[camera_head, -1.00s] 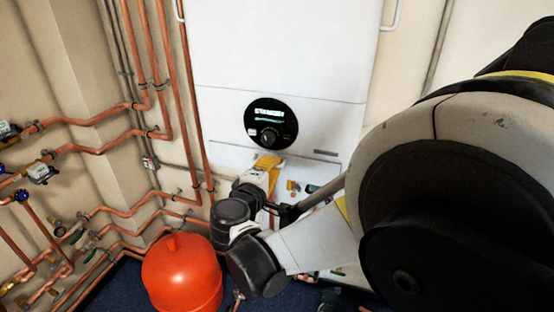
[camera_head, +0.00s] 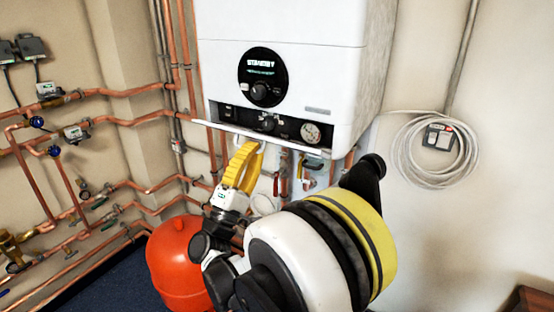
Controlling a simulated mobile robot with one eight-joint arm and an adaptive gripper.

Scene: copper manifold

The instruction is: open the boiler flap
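The white boiler (camera_head: 290,25) hangs on the wall with a round black display dial (camera_head: 263,78) on its front. Below the dial, a dark control recess shows a knob (camera_head: 267,124) and a round gauge (camera_head: 311,132). The boiler flap (camera_head: 222,132) shows as a thin white ledge sticking out along the recess's lower edge, seen nearly edge-on. My gripper (camera_head: 247,150) has yellow fingers pointing up, with tips at or just under the flap's left part. Contact and the gap between the tips are unclear.
Copper pipes (camera_head: 130,92) line the wall at left. A red tank (camera_head: 180,262) stands below the boiler, left of my arm. Valves and pipes hang under the boiler. A coiled white cable (camera_head: 402,150) hangs at right, beside mostly bare wall.

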